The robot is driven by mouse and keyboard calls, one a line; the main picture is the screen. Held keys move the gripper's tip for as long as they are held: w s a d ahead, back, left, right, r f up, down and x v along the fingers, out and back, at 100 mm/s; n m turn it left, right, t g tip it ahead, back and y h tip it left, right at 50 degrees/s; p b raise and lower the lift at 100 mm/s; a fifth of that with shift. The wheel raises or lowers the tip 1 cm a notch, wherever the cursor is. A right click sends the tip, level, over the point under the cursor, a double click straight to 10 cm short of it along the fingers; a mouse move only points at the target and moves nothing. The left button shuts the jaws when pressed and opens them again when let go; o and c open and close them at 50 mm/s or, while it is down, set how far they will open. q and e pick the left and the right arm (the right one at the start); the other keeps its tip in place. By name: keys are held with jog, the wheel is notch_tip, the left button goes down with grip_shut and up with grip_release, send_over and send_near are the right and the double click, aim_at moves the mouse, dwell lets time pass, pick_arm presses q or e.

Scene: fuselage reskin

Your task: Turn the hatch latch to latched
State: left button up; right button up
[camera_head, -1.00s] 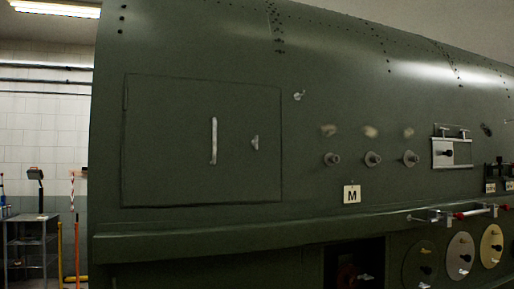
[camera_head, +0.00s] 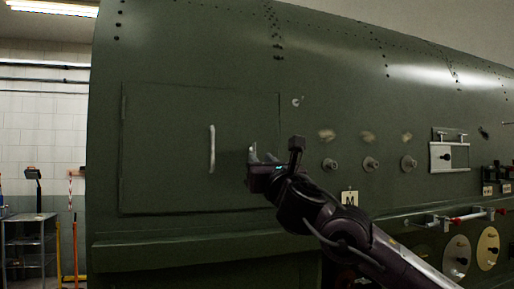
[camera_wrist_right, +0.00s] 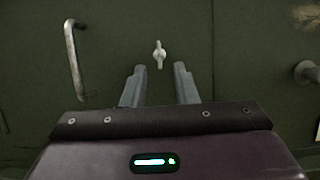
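The hatch (camera_head: 165,150) is a square green panel in the fuselage side, lying flush with the skin. Its latch (camera_wrist_right: 160,55) is a small pale turn-knob, upright in the right wrist view, between and beyond my fingertips. In the head view the latch (camera_head: 252,152) is mostly hidden by my gripper. My right gripper (camera_wrist_right: 158,70) is open and empty, its two grey fingers pointing at the panel on either side of the latch's line. It also shows in the head view (camera_head: 262,158). My left gripper is not in view.
A vertical bar handle (camera_head: 212,149) stands on the hatch left of the latch. Several round knobs (camera_head: 371,164) stick out to the right, above an M label (camera_head: 350,198). A ledge (camera_head: 170,246) runs below the hatch.

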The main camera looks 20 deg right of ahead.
aim_at(256, 153)
jog(key=shift+p+x, duration=0.85)
jog(key=shift+x, duration=1.05)
jog(key=shift+r, duration=0.1)
grip_shut()
